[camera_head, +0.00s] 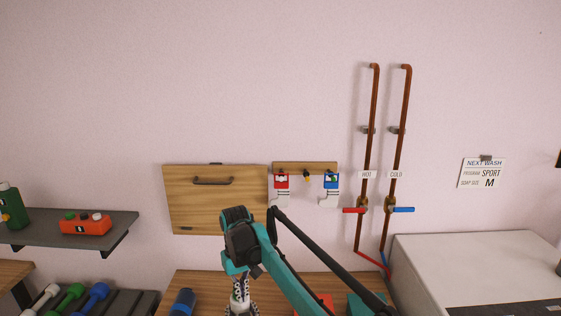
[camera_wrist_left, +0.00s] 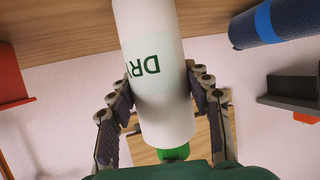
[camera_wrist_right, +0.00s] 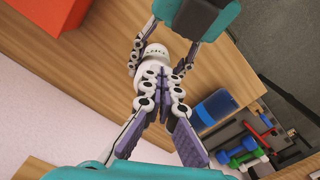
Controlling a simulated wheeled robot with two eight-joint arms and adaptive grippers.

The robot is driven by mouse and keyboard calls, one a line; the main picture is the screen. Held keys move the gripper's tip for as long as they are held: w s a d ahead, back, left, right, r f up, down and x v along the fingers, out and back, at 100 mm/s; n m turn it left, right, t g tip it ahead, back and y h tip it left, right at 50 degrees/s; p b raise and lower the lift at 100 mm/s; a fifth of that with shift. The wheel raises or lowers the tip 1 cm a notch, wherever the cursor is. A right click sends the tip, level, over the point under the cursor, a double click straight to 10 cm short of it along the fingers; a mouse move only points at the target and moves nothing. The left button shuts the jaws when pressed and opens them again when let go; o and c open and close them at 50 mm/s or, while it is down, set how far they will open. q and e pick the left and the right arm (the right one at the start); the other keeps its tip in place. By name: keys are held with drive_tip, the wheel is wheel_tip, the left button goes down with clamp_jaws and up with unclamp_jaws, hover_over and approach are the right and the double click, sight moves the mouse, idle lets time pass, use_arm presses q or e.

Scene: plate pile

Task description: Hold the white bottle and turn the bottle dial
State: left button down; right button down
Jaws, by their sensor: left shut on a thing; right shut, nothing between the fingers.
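In the left wrist view a white bottle (camera_wrist_left: 155,60) with a green "DRY" label stands between the fingers of my left gripper (camera_wrist_left: 162,105), which is shut on it. The label reads upside down there. A bright green part (camera_wrist_left: 173,153) shows at the cap end, partly hidden by my gripper. In the right wrist view my right gripper (camera_wrist_right: 159,78) is shut and empty. Its fingertips are close to a white part with dark marks (camera_wrist_right: 153,50) between my left fingers; contact cannot be told. The head view shows my right gripper (camera_head: 240,300) over the table, hiding the bottle.
A blue cylinder (camera_wrist_right: 215,107) and a red box (camera_wrist_right: 50,25) flank the bottle on the wooden table (camera_head: 205,284). Coloured dumbbells (camera_head: 72,297) lie on a dark rack at lower left. A shelf (camera_head: 110,228) and pipes (camera_head: 370,140) are on the wall.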

drive_tip(key=shift+w+d, duration=0.4)
drive_tip(key=shift+d, duration=0.15)
drive_tip(key=shift+w+d, duration=0.1)
drive_tip(key=shift+w, duration=0.05)
idle(0.4)
wheel_tip(320, 180, up, 6)
drive_tip(key=shift+s+d, duration=0.25)
drive_tip(key=shift+d, duration=0.05)
idle(0.4)
wheel_tip(320, 180, down, 6)
drive_tip(key=s+a, duration=0.1)
drive_tip(key=a, duration=0.1)
drive_tip(key=shift+a, duration=0.4)
idle(0.4)
